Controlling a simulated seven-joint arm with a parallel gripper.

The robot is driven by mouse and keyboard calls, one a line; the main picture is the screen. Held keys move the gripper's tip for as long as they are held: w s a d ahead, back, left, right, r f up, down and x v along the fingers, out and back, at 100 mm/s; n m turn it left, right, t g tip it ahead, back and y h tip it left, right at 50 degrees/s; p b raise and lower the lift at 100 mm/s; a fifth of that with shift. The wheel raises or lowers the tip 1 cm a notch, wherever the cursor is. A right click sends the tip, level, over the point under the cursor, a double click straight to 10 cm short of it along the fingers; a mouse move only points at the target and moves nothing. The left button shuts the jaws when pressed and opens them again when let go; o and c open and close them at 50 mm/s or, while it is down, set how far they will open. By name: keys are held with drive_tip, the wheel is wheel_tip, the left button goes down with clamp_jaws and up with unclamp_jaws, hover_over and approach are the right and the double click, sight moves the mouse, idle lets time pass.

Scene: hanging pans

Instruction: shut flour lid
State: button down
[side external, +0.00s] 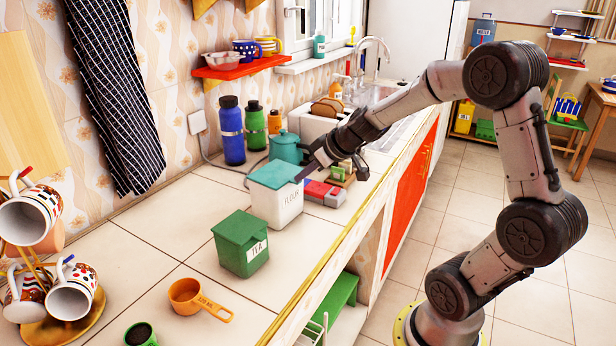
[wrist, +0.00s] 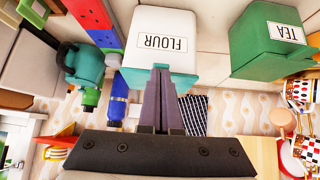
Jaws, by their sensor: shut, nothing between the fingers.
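The white flour canister (side external: 277,208) stands on the tiled counter with its teal lid (side external: 274,174) over its top. I cannot tell whether the lid sits fully flush. In the wrist view the canister (wrist: 166,42) appears upside down, and a teal strip of the lid (wrist: 186,80) shows beside my fingers. My gripper (side external: 301,176) is at the lid's right edge, its fingers pointing down toward the counter's back left. The fingers (wrist: 160,68) are shut together with nothing between them. They overlap the lid's edge in the wrist view; whether they touch it is unclear.
A green tea canister (side external: 240,246) stands in front left of the flour. An orange measuring cup (side external: 190,297) lies nearer the front. Counter left of the flour is clear.

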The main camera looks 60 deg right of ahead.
drive_tip(key=s, duration=0.9)
drive_tip(key=s+a+r+n+y, duration=0.1)
drive_tip(key=a+r+n+y, duration=0.2)
drive_tip(key=a, duration=0.5)
drive_tip(key=s+a+r+n, duration=0.1)
drive_tip(key=a+r+n, duration=0.3)
drive_tip(key=a, duration=0.5)
drive_tip(key=s+f+m+g+h, duration=0.1)
drive_tip(key=s+m+g+h, duration=0.1)
drive_tip(key=s+m, duration=0.4)
drive_tip(key=s+g, duration=0.1)
drive_tip(key=s, duration=0.4)
drive_tip(key=shift+s+d+f, duration=0.15)
drive_tip(key=shift+s+d, duration=0.05)
drive_tip(key=shift+d, duration=0.2)
